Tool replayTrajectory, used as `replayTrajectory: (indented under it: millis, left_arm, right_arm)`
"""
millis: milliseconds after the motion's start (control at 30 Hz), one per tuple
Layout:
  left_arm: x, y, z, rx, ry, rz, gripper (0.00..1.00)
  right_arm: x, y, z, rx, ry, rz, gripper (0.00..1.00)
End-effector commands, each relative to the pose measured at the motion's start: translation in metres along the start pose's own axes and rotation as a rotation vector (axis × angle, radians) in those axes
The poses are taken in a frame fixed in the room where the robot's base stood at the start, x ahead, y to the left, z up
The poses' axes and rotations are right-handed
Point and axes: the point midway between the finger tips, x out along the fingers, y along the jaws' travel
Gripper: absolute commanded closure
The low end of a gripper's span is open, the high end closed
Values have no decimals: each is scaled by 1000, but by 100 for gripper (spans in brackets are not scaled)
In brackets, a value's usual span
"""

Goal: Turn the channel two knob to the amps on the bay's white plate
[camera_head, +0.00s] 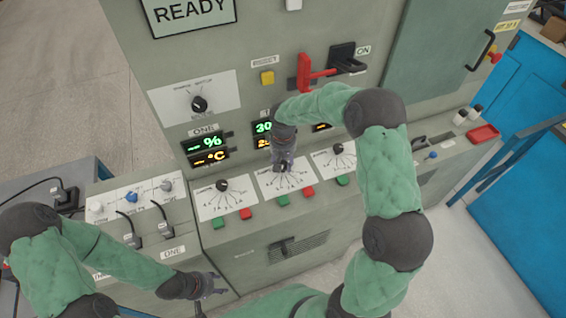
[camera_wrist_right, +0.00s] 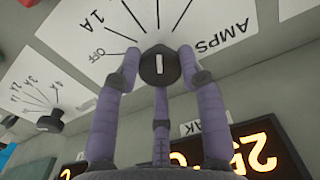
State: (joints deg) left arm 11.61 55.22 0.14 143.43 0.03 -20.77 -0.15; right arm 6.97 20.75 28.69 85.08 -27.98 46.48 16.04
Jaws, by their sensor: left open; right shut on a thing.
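The channel two knob is a dark round knob with a white mark; it shows between purple-grey fingers in the right wrist view (camera_wrist_right: 158,68). Its white dial plate (camera_head: 268,187) carries fanned lines, with OFF, 1A and AMPS readable from the wrist. My right gripper (camera_head: 284,165) is shut on this knob, and in the head view it hides most of it. The white mark stands roughly upright in the wrist view; which line it matches I cannot tell. My left gripper (camera_head: 212,290) is open and empty, low in front of the console.
Similar dial knobs stand at left (camera_head: 222,185) and right (camera_head: 338,148). Green and red buttons (camera_head: 246,213) line the console edge below. Lit displays (camera_head: 210,157) are above. A white plate (camera_head: 195,95) with a knob and a red lever (camera_head: 305,72) are higher up. Small labels are unreadable.

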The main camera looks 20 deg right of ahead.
Motion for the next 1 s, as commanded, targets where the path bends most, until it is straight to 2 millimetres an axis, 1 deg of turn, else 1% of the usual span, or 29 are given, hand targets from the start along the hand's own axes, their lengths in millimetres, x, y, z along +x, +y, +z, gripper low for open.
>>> replayTrajectory:
  millis: [233,267,300,333,633,733,867,1000]
  left_arm:
    - [0,0,0,0,0,0,54]
    - [0,0,0,0,0,0,54]
    - [0,0,0,0,0,0,54]
    - [0,0,0,0,0,0,54]
    - [0,0,0,0,0,0,54]
    - [0,0,0,0,0,0,54]
    - [0,0,0,0,0,0,54]
    - [0,0,0,0,0,0,54]
  right_arm:
    - [0,0,0,-1,0,0,92]
    - [0,0,0,-1,0,0,54]
    - [0,0,0,-1,0,0,43]
    - [0,0,0,-1,0,0,36]
    - [0,0,0,-1,0,0,36]
    - [-4,0,0,-1,1,0,36]
    - [-18,0,-1,-2,3,1,36]
    - [-44,0,-1,0,4,0,36]
